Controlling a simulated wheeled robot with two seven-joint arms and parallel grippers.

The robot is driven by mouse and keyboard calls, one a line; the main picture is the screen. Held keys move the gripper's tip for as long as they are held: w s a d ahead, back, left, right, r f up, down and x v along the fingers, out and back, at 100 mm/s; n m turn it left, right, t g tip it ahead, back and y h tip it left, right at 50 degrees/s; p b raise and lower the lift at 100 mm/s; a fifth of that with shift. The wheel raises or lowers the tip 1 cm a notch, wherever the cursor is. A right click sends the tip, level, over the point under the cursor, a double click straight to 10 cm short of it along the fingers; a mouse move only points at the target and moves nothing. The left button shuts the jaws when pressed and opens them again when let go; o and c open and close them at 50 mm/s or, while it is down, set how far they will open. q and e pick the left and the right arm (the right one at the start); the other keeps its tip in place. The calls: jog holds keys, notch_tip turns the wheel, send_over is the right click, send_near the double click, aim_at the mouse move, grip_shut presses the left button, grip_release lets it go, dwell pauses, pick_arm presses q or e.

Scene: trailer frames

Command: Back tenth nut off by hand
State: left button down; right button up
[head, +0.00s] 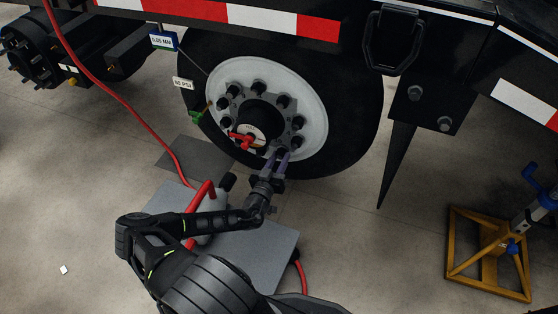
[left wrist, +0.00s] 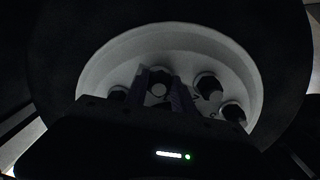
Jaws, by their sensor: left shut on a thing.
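The white wheel (head: 314,108) carries a ring of dark nuts around a black hub (head: 262,118). My left gripper (head: 281,157) reaches up to the lower part of the wheel. Its fingers are shut on a nut (left wrist: 159,89) at the bottom of the ring, which shows between the fingers in the left wrist view. More nuts, such as one to the right (left wrist: 208,86), sit on the rim beside it. My right gripper is not in view.
A red hose (head: 110,98) runs down to a grey plate (head: 262,250) on the floor, under my arm. A yellow stand (head: 463,247) is at the right. A black pointed bracket (head: 402,150) hangs right of the tyre (head: 357,120).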

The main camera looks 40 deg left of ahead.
pick_arm(q)
jog(key=shift+w+r+n+b, duration=0.1)
jog(key=shift+n+b, duration=0.3)
jog(key=shift+n, duration=1.3)
jog(key=c, duration=1.1)
grip_release()
jog(key=shift+d, duration=0.1)
jog(key=shift+o, duration=0.2)
jog(key=p+v, duration=0.2)
jog(key=v, duration=0.5)
jog(key=shift+s, duration=0.4)
